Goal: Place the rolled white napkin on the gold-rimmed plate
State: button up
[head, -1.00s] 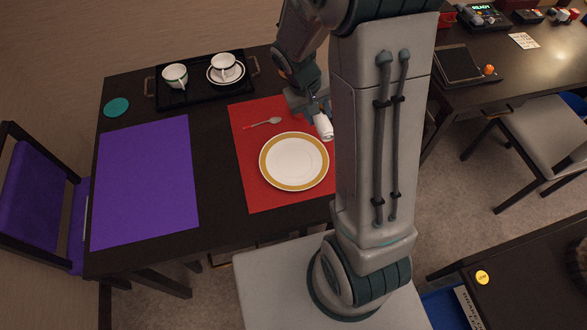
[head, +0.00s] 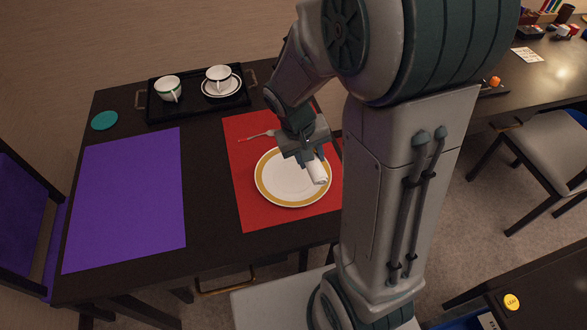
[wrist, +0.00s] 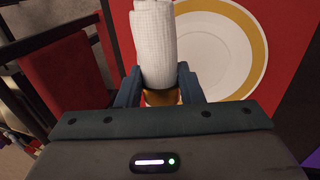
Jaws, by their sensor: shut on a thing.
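The rolled white napkin (head: 317,171) is in my gripper (head: 309,160), which is over the right part of the gold-rimmed plate (head: 270,196). In the wrist view the napkin (wrist: 154,40) stands out between the two dark fingers of my gripper (wrist: 160,85), with a gold band near its base. The plate (wrist: 262,45) lies behind and to the right of it there. Whether the napkin touches the plate I cannot tell. The plate lies on the red placemat (head: 237,165).
A black tray (head: 155,112) with a cup (head: 168,89) and a cup on a saucer (head: 218,77) stands at the back. A purple placemat (head: 128,200) and teal coaster (head: 104,120) are at left.

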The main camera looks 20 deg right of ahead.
jog(key=w+a+f, duration=0.2)
jog(key=a, duration=0.1)
jog(key=shift+w+a+f, duration=0.1)
jog(key=shift+a+f, duration=0.15)
jog(key=shift+f, duration=2.05)
jog(key=shift+f+b, duration=0.45)
jog(key=shift+b, duration=0.1)
jog(key=shift+f, duration=0.15)
jog(key=o, duration=1)
